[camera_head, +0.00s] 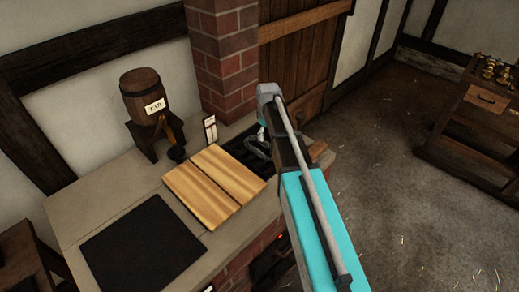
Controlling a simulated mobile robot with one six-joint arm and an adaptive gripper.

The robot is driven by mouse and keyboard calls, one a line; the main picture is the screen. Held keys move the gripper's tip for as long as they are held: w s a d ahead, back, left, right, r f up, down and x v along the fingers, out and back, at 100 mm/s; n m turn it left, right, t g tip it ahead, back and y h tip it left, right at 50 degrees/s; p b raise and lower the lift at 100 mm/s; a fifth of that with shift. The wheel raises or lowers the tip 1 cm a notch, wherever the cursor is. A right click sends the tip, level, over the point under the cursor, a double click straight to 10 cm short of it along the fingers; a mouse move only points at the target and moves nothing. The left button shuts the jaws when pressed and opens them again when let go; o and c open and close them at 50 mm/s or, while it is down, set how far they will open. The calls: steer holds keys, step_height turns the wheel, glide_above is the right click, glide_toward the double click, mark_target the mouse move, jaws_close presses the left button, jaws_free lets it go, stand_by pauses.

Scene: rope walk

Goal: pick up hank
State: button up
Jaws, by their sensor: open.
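I cannot make out a hank anywhere in the head view; it may be hidden behind my arm. My arm reaches in from the lower right, over the right part of the stone-topped counter (100,200). My gripper (257,149) shows only in part below the arm's far end, over a dark recess or grate (236,150) beside the brick pillar. It is open. Its fingertips are small and partly hidden, and I see nothing between them.
Two wooden boards (213,184) and a black plate (143,241) lie on the counter. A barrel labelled TAR (143,92) stands on a stand at the back. A brick pillar (223,55) rises behind the recess. A wooden bench (470,125) stands right, across open floor.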

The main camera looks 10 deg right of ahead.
mark_target(267, 144)
steer(key=shift+d+f+b, duration=0.15)
steer(key=shift+f+b, duration=2.25)
steer(key=shift+f, duration=0.15)
jaws_close()
